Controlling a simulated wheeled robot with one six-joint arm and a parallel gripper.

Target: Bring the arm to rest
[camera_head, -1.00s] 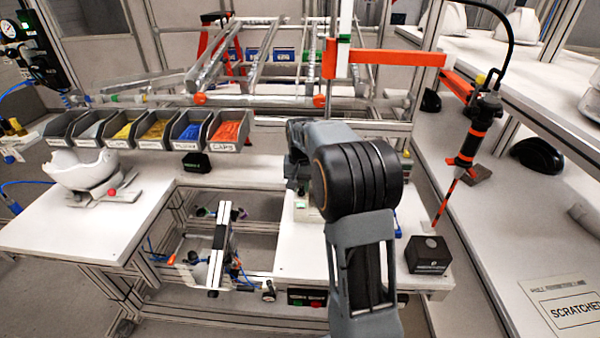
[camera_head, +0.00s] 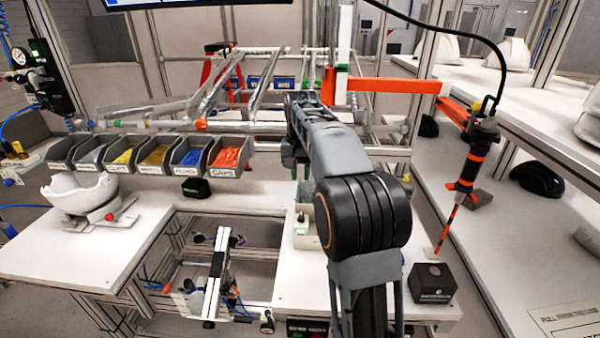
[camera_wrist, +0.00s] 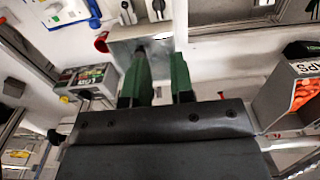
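My arm (camera_head: 365,215) rises in front of the bench in the head view, its forearm reaching away to the upper left. My gripper (camera_wrist: 161,62) shows in the wrist view as two green fingers standing apart, with nothing held between them. In the head view the gripper is mostly hidden behind my arm. A grey metal part and a bench surface lie beyond the fingertips in the wrist view; I cannot tell whether anything touches them.
A row of parts bins (camera_head: 150,155) lines the back of the left bench. A white helmet shell (camera_head: 78,192) sits on a stand at left. A black box (camera_head: 432,283) stands right of my arm. A red-and-black hanging tool (camera_head: 470,165) and shelves (camera_head: 540,110) are at right.

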